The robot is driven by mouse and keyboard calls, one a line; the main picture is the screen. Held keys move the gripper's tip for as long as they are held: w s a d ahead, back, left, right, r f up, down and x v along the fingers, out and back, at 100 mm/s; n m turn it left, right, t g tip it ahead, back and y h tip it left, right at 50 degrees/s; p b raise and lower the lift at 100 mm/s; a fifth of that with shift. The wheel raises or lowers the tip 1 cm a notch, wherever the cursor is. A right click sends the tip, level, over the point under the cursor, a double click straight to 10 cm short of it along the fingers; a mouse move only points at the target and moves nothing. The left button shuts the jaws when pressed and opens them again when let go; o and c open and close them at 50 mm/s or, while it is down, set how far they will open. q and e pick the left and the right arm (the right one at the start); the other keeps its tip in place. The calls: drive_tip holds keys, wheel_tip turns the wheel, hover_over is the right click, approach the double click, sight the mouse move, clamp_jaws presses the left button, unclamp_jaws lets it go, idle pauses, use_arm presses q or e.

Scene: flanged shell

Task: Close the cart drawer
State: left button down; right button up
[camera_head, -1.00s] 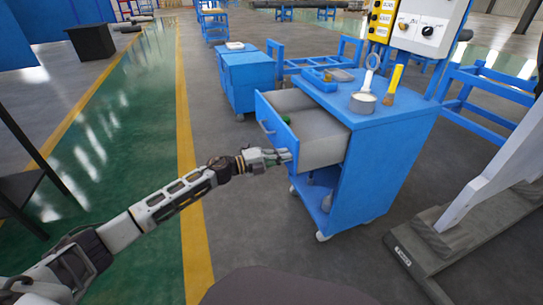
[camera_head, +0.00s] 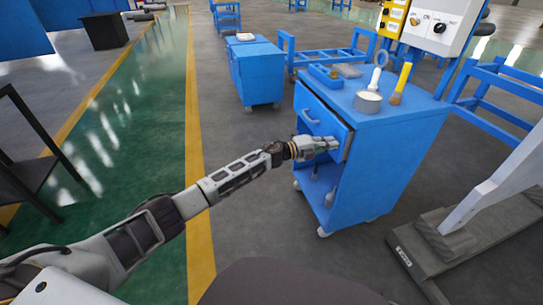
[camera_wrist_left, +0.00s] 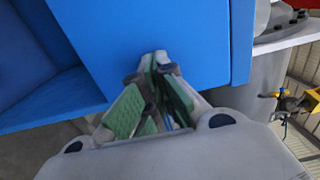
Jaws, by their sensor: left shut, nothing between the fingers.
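The blue cart (camera_head: 375,165) stands right of centre in the head view. Its drawer (camera_head: 320,115) has a blue front with a light handle (camera_head: 311,117), and the front sits close to the cart body, apparently with a small gap. My left gripper (camera_head: 335,143) is shut and empty, with its tips at the lower part of the drawer front. In the left wrist view the closed fingertips (camera_wrist_left: 158,58) are against or very near the blue drawer panel (camera_wrist_left: 150,25); contact is hard to tell. My right gripper is not in view.
On the cart top are a metal cup (camera_head: 367,102), a yellow-handled brush (camera_head: 401,84), a magnifier-like ring tool (camera_head: 378,76) and a blue tray (camera_head: 325,77). A second blue cart (camera_head: 257,75) stands behind left. A grey-based stand (camera_head: 445,250) is at right. Floor left of the cart is clear.

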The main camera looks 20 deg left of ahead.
use_arm(q)
drive_tip(key=shift+x, duration=1.15)
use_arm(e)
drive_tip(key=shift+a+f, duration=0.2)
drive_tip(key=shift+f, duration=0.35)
use_arm(q)
drive_tip(key=shift+r, duration=0.2)
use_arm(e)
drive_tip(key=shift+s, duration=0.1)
use_arm(q)
drive_tip(key=p+v, duration=0.3)
drive_tip(key=v, duration=1.1)
drive_tip(key=shift+f, duration=0.25)
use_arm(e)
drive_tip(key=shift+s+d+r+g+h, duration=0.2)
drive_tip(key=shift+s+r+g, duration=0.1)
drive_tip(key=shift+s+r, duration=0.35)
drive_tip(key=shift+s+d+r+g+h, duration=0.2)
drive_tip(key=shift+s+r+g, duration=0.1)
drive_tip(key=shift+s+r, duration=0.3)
